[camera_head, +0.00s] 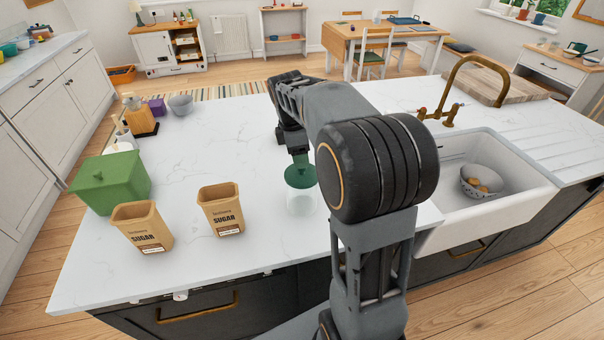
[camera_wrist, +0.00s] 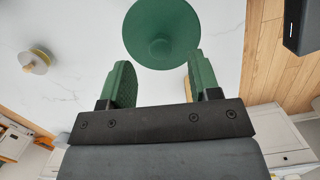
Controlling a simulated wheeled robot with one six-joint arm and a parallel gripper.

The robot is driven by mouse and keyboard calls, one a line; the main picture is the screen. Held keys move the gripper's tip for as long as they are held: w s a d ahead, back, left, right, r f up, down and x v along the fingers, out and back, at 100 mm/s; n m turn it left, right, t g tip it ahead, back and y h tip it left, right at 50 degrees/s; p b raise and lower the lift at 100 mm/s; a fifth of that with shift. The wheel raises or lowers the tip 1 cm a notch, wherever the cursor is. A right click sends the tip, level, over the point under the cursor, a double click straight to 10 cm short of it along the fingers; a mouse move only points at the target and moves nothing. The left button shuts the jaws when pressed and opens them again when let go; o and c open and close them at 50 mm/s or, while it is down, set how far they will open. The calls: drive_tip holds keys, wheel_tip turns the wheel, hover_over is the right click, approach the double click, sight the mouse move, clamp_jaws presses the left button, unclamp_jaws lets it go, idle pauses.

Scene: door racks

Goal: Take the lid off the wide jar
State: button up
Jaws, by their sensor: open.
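A clear glass jar (camera_head: 301,204) stands upright on the white worktop with a round dark-green lid (camera_head: 300,181) on top. In the wrist view the lid (camera_wrist: 162,20) and its round central knob show large at the top middle. My gripper (camera_wrist: 161,68) is open, its two green fingers apart with nothing held between them. The lid lies just past the fingertips in that view. In the head view my gripper (camera_head: 299,158) is right above the lid; the arm partly hides it, and I cannot tell the exact gap.
Two tan sugar canisters (camera_head: 221,210) (camera_head: 143,228) and a green lidded box (camera_head: 112,182) stand to the left. A sink (camera_head: 513,204) with a brass tap (camera_head: 447,105) is at the right. A small round pale object (camera_wrist: 38,60) shows left in the wrist view.

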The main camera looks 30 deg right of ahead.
sight(302, 171)
drive_tip(key=shift+s+d+f+p, duration=0.1)
drive_tip(key=shift+d+f+p, duration=0.1)
drive_tip(key=shift+f, duration=0.95)
drive_tip(key=shift+d+f+p, duration=0.1)
drive_tip(key=shift+f+p, duration=0.1)
drive_tip(key=shift+f, duration=0.95)
drive_tip(key=c, duration=1)
drive_tip(key=shift+r, duration=0.15)
